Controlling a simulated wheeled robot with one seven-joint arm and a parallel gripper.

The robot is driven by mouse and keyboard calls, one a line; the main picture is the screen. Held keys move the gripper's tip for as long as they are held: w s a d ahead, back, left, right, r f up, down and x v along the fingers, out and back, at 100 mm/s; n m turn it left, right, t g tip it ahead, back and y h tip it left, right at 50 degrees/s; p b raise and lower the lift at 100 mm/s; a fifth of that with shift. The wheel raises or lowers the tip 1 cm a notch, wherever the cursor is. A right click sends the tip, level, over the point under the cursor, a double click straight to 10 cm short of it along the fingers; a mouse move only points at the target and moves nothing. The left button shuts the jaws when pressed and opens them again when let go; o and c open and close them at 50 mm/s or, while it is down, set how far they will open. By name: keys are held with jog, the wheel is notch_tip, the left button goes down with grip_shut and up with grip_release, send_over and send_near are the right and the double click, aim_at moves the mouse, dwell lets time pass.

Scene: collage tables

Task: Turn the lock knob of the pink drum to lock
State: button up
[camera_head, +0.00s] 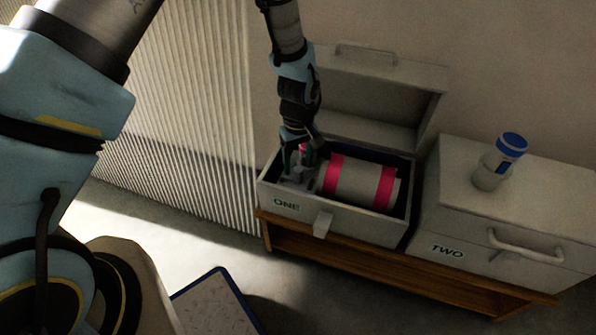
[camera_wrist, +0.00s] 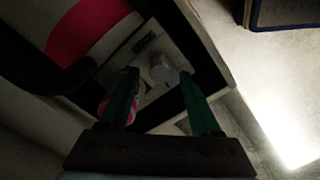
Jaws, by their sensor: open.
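The drum (camera_head: 350,180), pale grey with two pink bands, lies on its side in the open box ONE (camera_head: 290,206). Its pink band (camera_wrist: 88,28) fills the upper left of the wrist view. A pale, rounded knob (camera_wrist: 162,67) stands on a light plate beside the drum's end in the wrist view. My gripper (camera_head: 301,165) is inside the box, at the drum's left end. In the wrist view my gripper (camera_wrist: 158,77) is open, its green fingers spread with the knob between their tips. I cannot tell whether they touch it, or how the knob is turned.
Box ONE's raised lid (camera_head: 375,95) stands behind the drum. Closed box TWO (camera_head: 520,215) is to the right on the same wooden bench (camera_head: 380,265), with a blue-capped bottle (camera_head: 497,163) on top. A blue-edged board (camera_head: 215,305) lies low in front. The box walls are close around my gripper.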

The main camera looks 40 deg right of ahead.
aim_at(292, 173)
jog(key=shift+f, duration=1.5)
grip_shut()
